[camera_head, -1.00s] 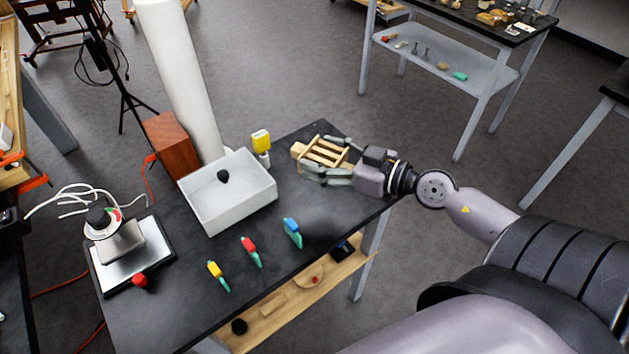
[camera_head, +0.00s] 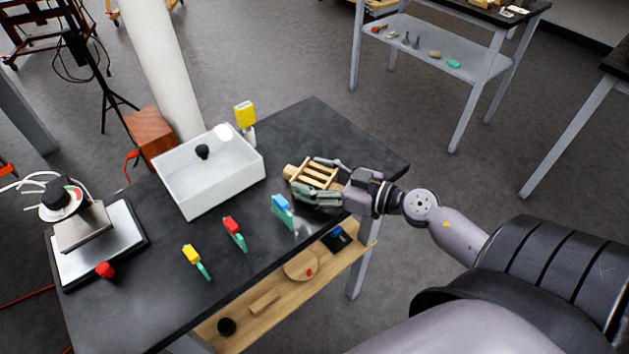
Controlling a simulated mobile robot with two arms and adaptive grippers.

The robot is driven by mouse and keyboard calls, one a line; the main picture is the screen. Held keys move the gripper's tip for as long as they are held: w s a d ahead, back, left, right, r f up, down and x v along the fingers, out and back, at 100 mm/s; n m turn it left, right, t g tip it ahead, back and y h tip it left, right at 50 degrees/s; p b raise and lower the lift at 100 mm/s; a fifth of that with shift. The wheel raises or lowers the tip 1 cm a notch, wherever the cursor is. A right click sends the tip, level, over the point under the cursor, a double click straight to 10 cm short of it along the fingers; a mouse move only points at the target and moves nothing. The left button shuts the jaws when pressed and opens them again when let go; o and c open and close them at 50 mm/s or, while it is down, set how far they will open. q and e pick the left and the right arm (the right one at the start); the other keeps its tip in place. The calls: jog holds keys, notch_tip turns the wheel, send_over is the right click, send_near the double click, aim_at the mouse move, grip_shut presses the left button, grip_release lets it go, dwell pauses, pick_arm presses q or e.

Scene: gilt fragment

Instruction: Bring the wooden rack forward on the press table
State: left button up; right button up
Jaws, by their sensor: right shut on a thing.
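The wooden rack (camera_head: 315,174), a small light frame with slats, is near the right part of the black press table (camera_head: 330,130), close to its front edge. My right gripper (camera_head: 318,182) comes in from the right and is shut on the rack, with fingers along its near and far sides. Whether the rack touches the table top is hard to tell. A rounded wooden piece (camera_head: 291,172) shows at the rack's left end. My left gripper is not in view.
A white tray (camera_head: 190,198) holds a dark knob. A yellow-topped item (camera_head: 245,114) stands behind. A press (camera_head: 85,235) is at left. The table's back right is clear.

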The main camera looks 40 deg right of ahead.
jog(key=o, duration=1.2)
